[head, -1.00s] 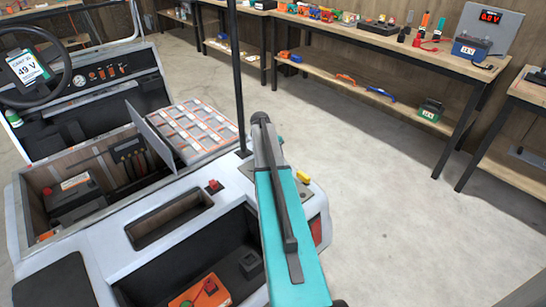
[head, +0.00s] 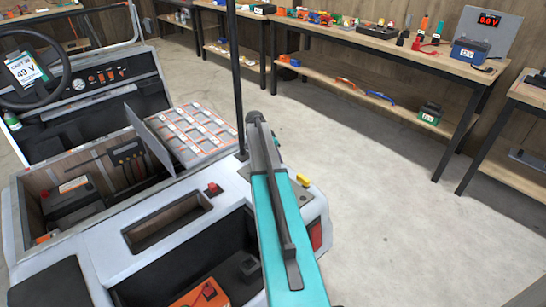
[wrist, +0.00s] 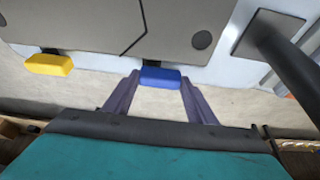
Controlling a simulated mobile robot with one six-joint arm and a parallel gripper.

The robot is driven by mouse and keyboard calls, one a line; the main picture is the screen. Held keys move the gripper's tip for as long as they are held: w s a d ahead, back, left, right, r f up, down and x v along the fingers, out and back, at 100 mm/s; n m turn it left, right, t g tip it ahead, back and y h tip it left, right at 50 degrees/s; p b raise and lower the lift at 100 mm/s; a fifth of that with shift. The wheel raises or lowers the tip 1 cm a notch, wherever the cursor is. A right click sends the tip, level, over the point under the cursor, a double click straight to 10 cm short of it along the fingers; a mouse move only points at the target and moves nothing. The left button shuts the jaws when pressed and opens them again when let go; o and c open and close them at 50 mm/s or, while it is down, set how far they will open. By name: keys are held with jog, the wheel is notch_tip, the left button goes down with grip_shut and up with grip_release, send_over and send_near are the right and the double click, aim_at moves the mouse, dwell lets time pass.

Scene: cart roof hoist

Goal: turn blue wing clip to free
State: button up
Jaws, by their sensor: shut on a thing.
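The blue wing clip (wrist: 160,77) is at the edge of a grey panel in the wrist view. It lies across the picture, its long side along the panel edge. My gripper (wrist: 160,82) has one purple-grey finger at each end of the clip and is shut on it. In the head view my teal arm hides the blue clip and the fingers. A yellow wing clip (wrist: 49,64) sits to the left on the same edge; it also shows in the head view (head: 303,180), just right of my arm.
A black post (wrist: 285,50) rises from a plate right of the blue clip; in the head view it stands (head: 236,80) behind my arm. The cart (head: 90,240) has open bays at left. A workbench (head: 400,45) stands behind. The floor at right is clear.

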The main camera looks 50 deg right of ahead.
jog(key=o, duration=1.1)
jog(key=shift+c, duration=0.2)
jog(key=shift+r, duration=0.1)
jog(key=b+v, duration=0.1)
jog(key=v, duration=1.2)
jog(key=shift+r, duration=0.3)
jog(key=shift+s+a, duration=0.1)
